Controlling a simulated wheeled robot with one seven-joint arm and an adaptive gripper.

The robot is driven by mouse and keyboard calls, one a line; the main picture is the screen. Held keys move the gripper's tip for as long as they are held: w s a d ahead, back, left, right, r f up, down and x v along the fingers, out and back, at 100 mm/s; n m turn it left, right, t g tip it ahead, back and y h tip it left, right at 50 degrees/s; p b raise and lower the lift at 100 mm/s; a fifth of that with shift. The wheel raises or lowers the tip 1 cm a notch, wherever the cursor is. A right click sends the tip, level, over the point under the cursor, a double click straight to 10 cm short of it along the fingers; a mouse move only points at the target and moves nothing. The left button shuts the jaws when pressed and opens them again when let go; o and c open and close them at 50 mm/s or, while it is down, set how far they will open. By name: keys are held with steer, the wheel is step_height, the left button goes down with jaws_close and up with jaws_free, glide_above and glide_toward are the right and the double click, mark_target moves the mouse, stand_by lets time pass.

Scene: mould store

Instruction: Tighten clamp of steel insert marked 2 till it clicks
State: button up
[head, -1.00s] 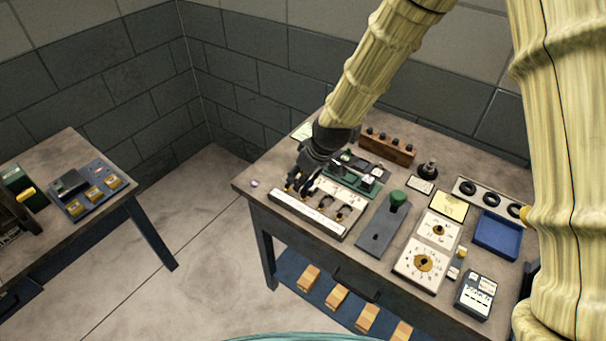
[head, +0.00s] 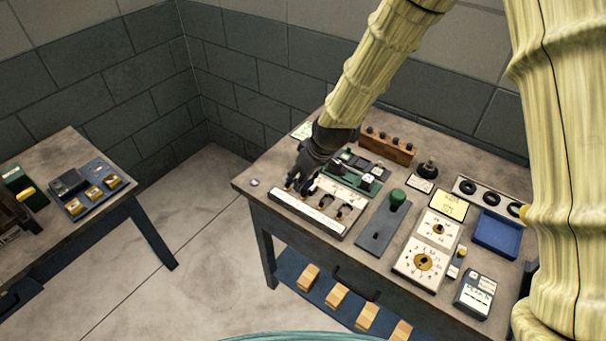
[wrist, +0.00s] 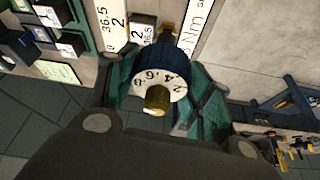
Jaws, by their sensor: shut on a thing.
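My gripper (head: 297,183) is over the left end of a shallow tray (head: 318,220) with a white front strip on the bench. In the wrist view my gripper (wrist: 155,95) is shut around a dark blue knob (wrist: 150,58). The knob has a white numbered dial face (wrist: 160,84) and a brass end pointing at the camera. Just beyond it is a small grey block (wrist: 143,28) labelled 2 and 36.5, beside a white strip with the same marks. Whatever lies directly under the knob is hidden by it and the fingers.
Right of the tray stands a grey plate with a green-knobbed handle (head: 398,197). Further right are white dial cards (head: 418,261), a blue bin (head: 497,233) and a small dark device (head: 475,292). Behind is a wooden block (head: 388,147) with dark pegs. Another table is at left.

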steer(key=shift+f+b, duration=0.45)
steer(key=shift+f, duration=0.45)
stand_by(0.3)
steer(key=o, duration=0.6)
steer(key=c, duration=0.6)
steer(key=shift+m+t+h+p, duration=0.4)
steer(key=shift+m+h, duration=0.3)
steer(key=shift+m, duration=1.4)
